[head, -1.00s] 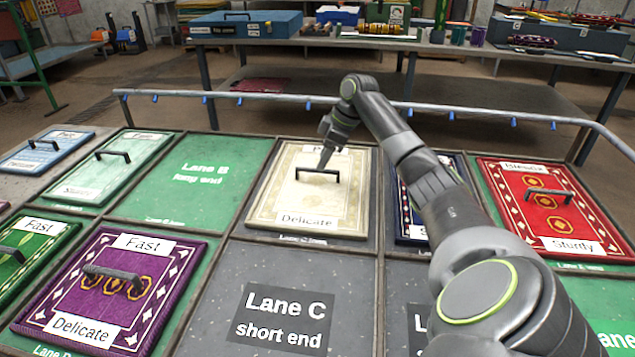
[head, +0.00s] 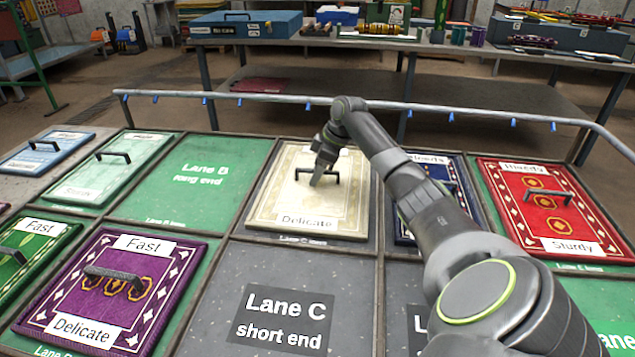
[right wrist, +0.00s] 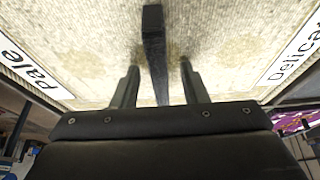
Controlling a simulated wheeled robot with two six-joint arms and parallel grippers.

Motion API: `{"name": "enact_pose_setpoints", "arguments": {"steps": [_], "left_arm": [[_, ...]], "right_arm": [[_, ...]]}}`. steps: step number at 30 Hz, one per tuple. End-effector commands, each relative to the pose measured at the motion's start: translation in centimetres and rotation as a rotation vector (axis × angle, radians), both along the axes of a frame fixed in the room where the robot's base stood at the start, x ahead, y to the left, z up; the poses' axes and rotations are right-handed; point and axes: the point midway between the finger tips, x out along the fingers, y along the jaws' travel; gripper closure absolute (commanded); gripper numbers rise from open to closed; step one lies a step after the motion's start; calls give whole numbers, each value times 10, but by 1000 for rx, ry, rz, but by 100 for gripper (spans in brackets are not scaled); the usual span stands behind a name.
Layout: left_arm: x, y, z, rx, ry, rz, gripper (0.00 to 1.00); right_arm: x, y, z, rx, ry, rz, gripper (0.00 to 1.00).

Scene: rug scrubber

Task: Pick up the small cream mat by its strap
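The small cream mat (head: 275,205) lies flat in the middle lane section, with a "Delicate" label at its near edge. Its black strap (head: 331,178) stands up as a handle across the mat's middle. My right gripper (head: 318,180) is at the strap. In the right wrist view the open fingers (right wrist: 158,85) stand on either side of the strap (right wrist: 153,50), with a gap on both sides. The cream mat (right wrist: 90,40) fills the background there, with "Pale" and "Delicate" labels. My left gripper is not in view.
A purple mat (head: 165,275) lies at the lower left and a red mat (head: 590,215) at the right. A dark blue mat (head: 455,165) is partly behind my right arm. A metal rail (head: 270,97) runs behind the lanes. The Lane B space (head: 165,205) is empty.

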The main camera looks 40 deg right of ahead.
Motion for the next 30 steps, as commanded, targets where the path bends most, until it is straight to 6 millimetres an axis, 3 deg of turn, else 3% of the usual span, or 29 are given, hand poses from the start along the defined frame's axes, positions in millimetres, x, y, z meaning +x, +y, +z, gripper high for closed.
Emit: {"name": "enact_pose_setpoints", "arguments": {"steps": [4,13,25,30], "left_arm": [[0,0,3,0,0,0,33],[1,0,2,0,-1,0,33],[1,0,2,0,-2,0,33],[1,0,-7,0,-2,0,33]], "right_arm": [[0,0,-1,1,1,0,60],[0,0,-1,0,0,0,99],[0,0,0,0,-2,1,100],[0,0,1,-1,-2,0,100]]}}
